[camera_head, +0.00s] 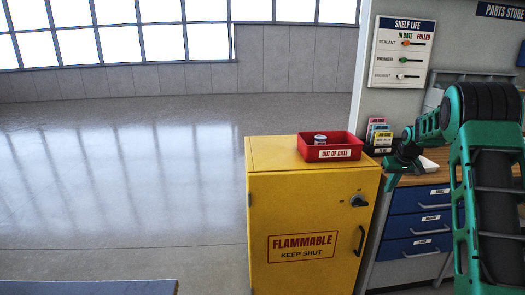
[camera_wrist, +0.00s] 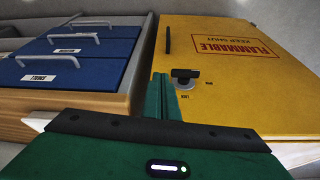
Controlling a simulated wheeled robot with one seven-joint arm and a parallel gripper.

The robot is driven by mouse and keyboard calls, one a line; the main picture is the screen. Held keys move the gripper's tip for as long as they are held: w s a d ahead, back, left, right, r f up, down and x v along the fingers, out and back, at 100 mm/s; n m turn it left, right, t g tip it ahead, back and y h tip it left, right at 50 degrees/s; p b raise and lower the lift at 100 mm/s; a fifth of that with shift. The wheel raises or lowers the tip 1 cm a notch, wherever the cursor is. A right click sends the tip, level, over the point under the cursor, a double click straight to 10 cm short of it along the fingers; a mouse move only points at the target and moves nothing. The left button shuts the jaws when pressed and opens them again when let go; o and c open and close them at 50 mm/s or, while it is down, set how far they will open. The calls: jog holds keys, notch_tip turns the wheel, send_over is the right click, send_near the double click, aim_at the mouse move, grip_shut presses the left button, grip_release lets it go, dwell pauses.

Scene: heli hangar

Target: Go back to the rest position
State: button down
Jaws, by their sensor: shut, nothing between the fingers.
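My gripper (camera_head: 391,180) is at the right in the head view, at the end of my green arm. It is beside the top right edge of the yellow cabinet and in front of the blue drawers. In the wrist view my gripper's green fingers (camera_wrist: 163,98) are together with nothing between them. They point toward the gap between the drawers and the cabinet, near the cabinet's black knob (camera_wrist: 186,75). In the head view the fingertips look small.
The yellow flammable cabinet (camera_head: 300,215) carries a red out-of-date tray (camera_head: 335,154) with a small can (camera_head: 320,139) in it. Blue drawers (camera_head: 419,225) under a wooden worktop (camera_head: 438,166) stand to its right. A shelf-life board (camera_head: 402,52) hangs behind. Open floor (camera_head: 120,190) lies left.

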jog(key=s+a+r+m+g, duration=0.15)
jog(key=s+r, duration=0.25)
jog(key=s, duration=0.5)
jog(key=s+a+r, duration=0.3)
jog(key=s, duration=0.6)
jog(key=s+a+r+m+g, duration=0.1)
jog(key=s+a+r, duration=0.25)
jog(key=s, duration=0.55)
jog(key=s+a+f+m, duration=0.1)
jog(key=s+a, duration=0.2)
jog(key=s, duration=0.6)
jog(key=s+a+f+g, duration=0.1)
jog(key=s+a, duration=0.1)
jog(key=s, duration=0.7)
jog(key=s+a+f+m, duration=0.1)
jog(key=s+a, duration=0.2)
jog(key=s, duration=0.7)
jog(key=shift+a+f+m+y, duration=0.15)
jog(key=shift+a+m+y, duration=0.15)
jog(key=shift+m, duration=0.05)
jog(key=shift+w+f+g, duration=0.25)
jog(key=shift+w, duration=0.4)
